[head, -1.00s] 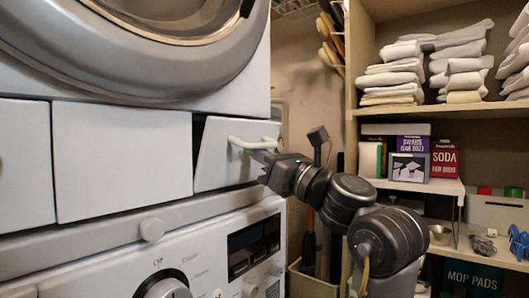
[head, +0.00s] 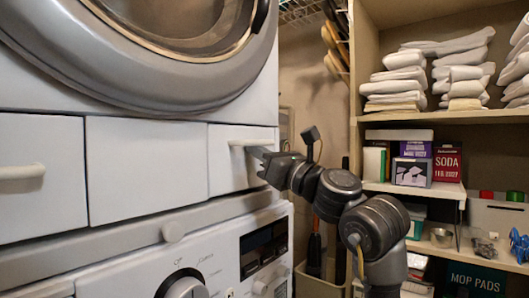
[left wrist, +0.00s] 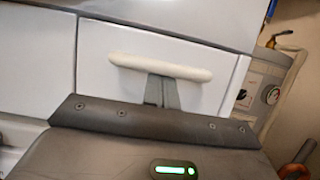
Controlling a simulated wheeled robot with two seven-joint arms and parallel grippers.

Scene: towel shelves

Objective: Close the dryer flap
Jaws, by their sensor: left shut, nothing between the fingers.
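The dryer flap (head: 232,174) is the small white panel under the dryer's round door. Its front now looks flush with the panel beside it, and only a thin seam shows at its left edge. Its pale bar handle (head: 252,143) runs across the upper part; in the left wrist view the handle (left wrist: 135,62) lies across the flap (left wrist: 100,60). My left gripper (head: 258,153) is at the handle, fingers together and empty. In the left wrist view its fingertips (left wrist: 161,88) meet the handle's underside; whether they reach behind it is hidden. My right gripper is not in view.
The dryer's round door (head: 190,60) is above, and the washer's control panel with a knob (head: 185,287) is below. A wooden shelf unit (head: 450,118) with folded towels and boxes stands right of my arm. A bin (head: 318,284) stands behind my arm.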

